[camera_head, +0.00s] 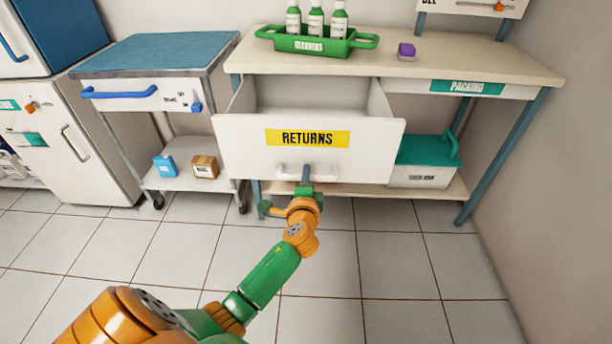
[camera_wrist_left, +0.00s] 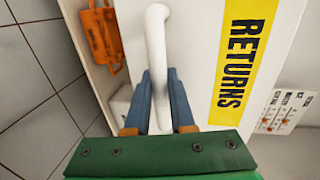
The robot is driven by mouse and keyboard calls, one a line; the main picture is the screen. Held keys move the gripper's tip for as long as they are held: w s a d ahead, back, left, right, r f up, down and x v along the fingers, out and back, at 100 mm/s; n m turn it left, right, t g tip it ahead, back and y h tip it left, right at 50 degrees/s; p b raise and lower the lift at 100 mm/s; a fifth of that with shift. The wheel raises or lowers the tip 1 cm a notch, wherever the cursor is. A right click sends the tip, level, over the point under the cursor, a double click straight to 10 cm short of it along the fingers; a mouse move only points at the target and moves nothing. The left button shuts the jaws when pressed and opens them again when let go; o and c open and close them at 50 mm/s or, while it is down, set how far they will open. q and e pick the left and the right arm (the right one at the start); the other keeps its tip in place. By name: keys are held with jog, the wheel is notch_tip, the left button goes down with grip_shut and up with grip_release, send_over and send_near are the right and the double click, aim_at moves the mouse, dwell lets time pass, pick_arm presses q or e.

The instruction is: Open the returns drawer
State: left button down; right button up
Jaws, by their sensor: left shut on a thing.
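The returns drawer (camera_head: 240,160) is white with a yellow RETURNS label (camera_head: 307,138), and it stands pulled out from under the packing bench. Its inside shows and looks empty. Its white bar handle (camera_head: 290,170) is on the lower front; the handle also shows in the left wrist view (camera_wrist_left: 157,45). My left gripper (camera_head: 306,174) is at the handle. In the left wrist view its two blue fingers (camera_wrist_left: 161,90) are shut around the handle, one on each side. My right gripper is not in view.
A teal-lidded box (camera_head: 420,175) sits on the lower shelf. A blue-topped cart (camera_head: 150,55) stands left. Tiled floor in front is clear.

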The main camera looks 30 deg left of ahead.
pick_arm(q)
jog(key=shift+s+d, duration=0.2)
jog(key=shift+s, duration=0.05)
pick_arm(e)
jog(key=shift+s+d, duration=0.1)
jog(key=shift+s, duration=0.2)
pick_arm(q)
jog(key=c, duration=0.8)
grip_release()
jog(key=p+v, duration=0.1)
jog(key=v, duration=0.6)
jog(key=shift+d+p, duration=0.1)
jog(key=shift+p, duration=0.2)
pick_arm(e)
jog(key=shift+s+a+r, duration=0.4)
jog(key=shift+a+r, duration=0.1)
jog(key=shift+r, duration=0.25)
